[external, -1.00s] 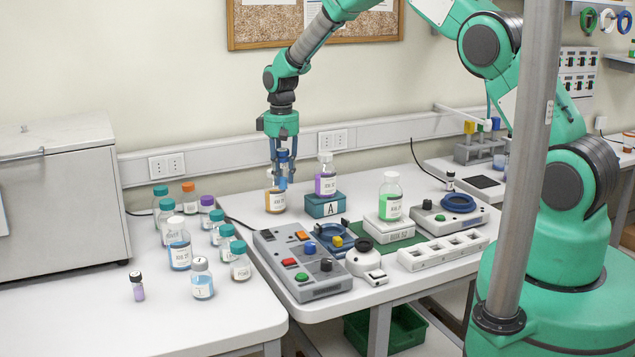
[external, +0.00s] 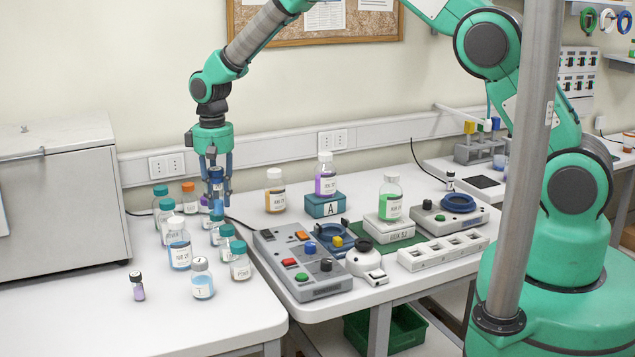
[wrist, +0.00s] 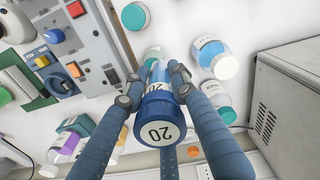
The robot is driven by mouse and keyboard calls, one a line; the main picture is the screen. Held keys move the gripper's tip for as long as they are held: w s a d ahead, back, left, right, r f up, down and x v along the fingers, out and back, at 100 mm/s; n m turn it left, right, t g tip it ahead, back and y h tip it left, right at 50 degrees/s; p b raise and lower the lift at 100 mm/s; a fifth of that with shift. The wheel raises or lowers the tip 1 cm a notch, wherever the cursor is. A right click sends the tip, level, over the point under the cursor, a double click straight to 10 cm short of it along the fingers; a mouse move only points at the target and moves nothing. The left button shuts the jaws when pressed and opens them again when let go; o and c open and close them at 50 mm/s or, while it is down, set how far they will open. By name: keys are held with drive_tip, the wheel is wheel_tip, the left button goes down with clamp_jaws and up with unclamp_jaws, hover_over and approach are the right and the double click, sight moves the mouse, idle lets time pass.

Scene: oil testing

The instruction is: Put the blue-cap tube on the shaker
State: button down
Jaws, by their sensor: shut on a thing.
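My gripper (external: 217,188) is shut on the blue-cap tube (external: 217,203), held upright above the left bench near the group of bottles. In the wrist view the tube's blue cap (wrist: 160,118) is marked "20" and sits between the fingers. Its clear body with blue liquid shows behind the cap. Two devices carry a blue ring: a grey control unit (external: 300,262) with colored buttons on the middle bench, and a smaller grey unit (external: 432,214) to its right. I cannot tell which one is the shaker.
Several teal-capped bottles (external: 240,262) and a white-capped bottle (external: 178,245) stand close below my gripper. A bottle of orange liquid (external: 275,192) and a teal block (external: 325,205) marked A with a purple bottle (external: 325,178) stand behind the control unit. A white box (external: 60,200) is at left.

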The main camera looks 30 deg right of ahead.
drive_tip(key=s+a, duration=1.1)
drive_tip(key=s, duration=0.4)
drive_tip(key=s+a, duration=1)
drive_tip(key=s, duration=0.5)
wheel_tip(320, 180, down, 10)
drive_tip(key=shift+a, duration=0.3)
drive_tip(key=shift+s+r, duration=0.1)
drive_tip(key=w+a, duration=0.2)
drive_tip(key=a, duration=0.2)
drive_tip(key=w+a+f+p, duration=0.1)
drive_tip(key=w+a, duration=0.2)
drive_tip(key=a, duration=0.2)
drive_tip(key=w+a+p, duration=0.1)
drive_tip(key=w+a, duration=0.2)
drive_tip(key=a, duration=0.1)
drive_tip(key=shift+w+a+f, duration=0.1)
drive_tip(key=shift+a+f, duration=0.15)
drive_tip(key=shift+a, duration=0.1)
drive_tip(key=shift+f+p, duration=0.4)
drive_tip(key=shift+f, duration=1.3)
